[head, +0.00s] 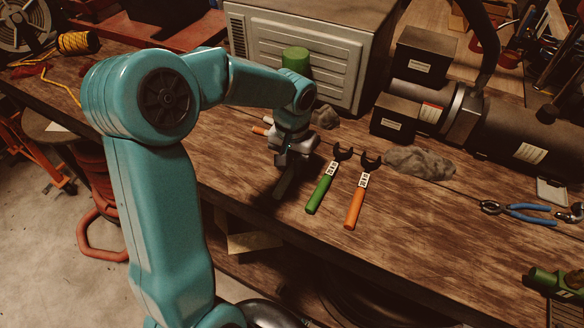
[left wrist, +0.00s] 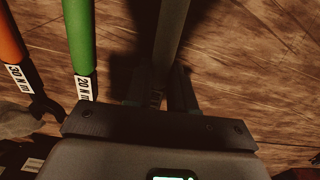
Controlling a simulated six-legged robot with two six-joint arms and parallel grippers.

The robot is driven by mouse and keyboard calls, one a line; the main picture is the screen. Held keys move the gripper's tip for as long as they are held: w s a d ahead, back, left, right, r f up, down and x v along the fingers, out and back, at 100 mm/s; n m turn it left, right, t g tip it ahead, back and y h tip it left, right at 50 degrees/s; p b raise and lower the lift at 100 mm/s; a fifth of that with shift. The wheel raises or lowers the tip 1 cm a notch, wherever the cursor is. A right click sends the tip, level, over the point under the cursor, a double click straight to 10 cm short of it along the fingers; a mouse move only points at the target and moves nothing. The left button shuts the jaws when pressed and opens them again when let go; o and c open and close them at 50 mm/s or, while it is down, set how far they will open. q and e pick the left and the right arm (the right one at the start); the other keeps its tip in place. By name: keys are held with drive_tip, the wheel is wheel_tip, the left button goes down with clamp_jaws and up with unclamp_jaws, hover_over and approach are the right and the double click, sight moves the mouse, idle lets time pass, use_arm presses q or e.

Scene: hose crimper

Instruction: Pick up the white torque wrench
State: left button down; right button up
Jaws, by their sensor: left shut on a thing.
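My left gripper (head: 290,160) is low over the wooden bench, left of the green wrench. In the left wrist view the gripper (left wrist: 160,92) is shut on a straight handle (left wrist: 171,35), which looks grey in deep shadow. I take it for the white torque wrench, but its white colour and label do not show. In the head view the handle (head: 284,184) is a dark shape below the jaws. The green wrench, marked 20 N m, (head: 321,190) and the orange wrench, marked 30 N m, (head: 356,202) lie beside it. My right gripper is not in view.
Grey rags (head: 420,162) lie behind the wrenches. A grey cabinet (head: 330,50) and a dark machine (head: 455,110) stand at the back. Blue-handled pliers (head: 530,214) lie at the right.

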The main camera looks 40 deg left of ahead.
sight(292, 166)
use_arm(q)
drive_tip(key=shift+w, duration=0.1)
wheel_tip(292, 166, up, 20)
drive_tip(key=p, duration=0.1)
idle(0.4)
idle(2.7)
